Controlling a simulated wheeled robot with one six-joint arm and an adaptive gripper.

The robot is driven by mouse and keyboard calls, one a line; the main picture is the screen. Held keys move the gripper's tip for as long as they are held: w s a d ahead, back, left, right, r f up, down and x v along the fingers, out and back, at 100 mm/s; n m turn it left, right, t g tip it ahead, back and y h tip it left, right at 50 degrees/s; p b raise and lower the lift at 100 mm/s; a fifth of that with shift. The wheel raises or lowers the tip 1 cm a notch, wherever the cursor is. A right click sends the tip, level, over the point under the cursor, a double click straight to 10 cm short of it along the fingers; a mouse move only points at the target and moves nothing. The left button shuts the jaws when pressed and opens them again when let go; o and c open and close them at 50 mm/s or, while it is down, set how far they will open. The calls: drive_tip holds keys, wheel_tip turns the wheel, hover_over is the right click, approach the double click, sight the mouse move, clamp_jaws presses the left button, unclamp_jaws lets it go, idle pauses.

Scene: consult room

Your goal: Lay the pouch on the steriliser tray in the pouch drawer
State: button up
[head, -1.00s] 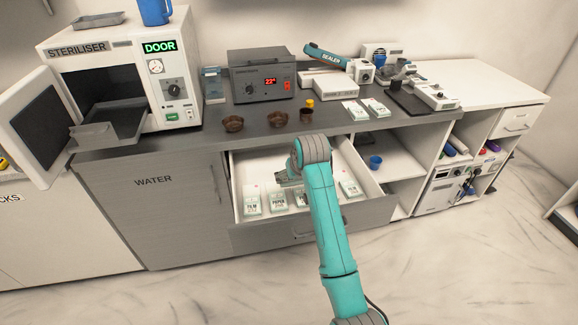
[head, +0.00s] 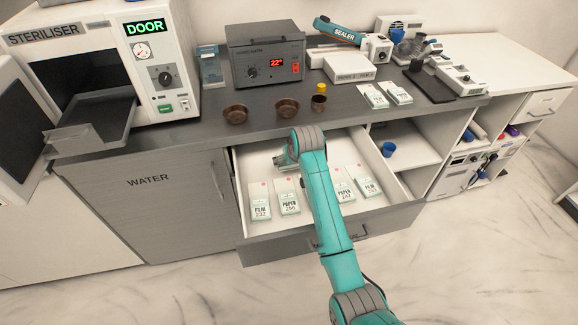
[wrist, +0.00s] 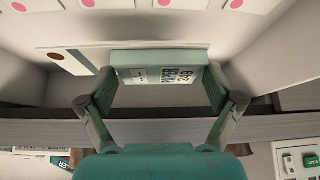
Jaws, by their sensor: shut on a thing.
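The pouch drawer (head: 243,212) is pulled out below the counter. My gripper (wrist: 158,84) is shut on a pouch (wrist: 160,66) with a teal-edged label end, which I see upside down in the wrist view. A pale strip with a brown dot (wrist: 57,57) reaches left from it; I cannot tell for sure whether it belongs to this pouch. The steriliser tray (head: 95,133) sticks out of the open steriliser (head: 120,68) and looks empty.
Pouches with pink dots lie flat in the drawer: film (head: 260,203) and paper (head: 287,196) at left, paper (head: 345,185) and film (head: 369,182) at right. My arm covers the gap between these pairs. Brown bowls (head: 235,114) stand on the counter edge above.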

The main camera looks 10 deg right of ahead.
sight(287, 172)
wheel_tip(287, 172, down, 6)
drive_tip(key=shift+f, duration=0.2)
drive_tip(key=shift+w+r, duration=0.15)
drive_tip(key=shift+w, duration=0.45)
drive_tip(key=shift+w+a+f, duration=0.1)
drive_tip(key=shift+w+f, duration=0.2)
drive_tip(key=shift+w, duration=0.4)
drive_tip(key=shift+w+a+f, duration=0.1)
drive_tip(key=shift+w+f, duration=0.2)
drive_tip(key=shift+w, duration=0.35)
drive_tip(key=o, duration=0.7)
drive_tip(key=shift+f, duration=0.15)
drive_tip(key=v, duration=1.2)
drive_tip(key=shift+d, duration=0.1)
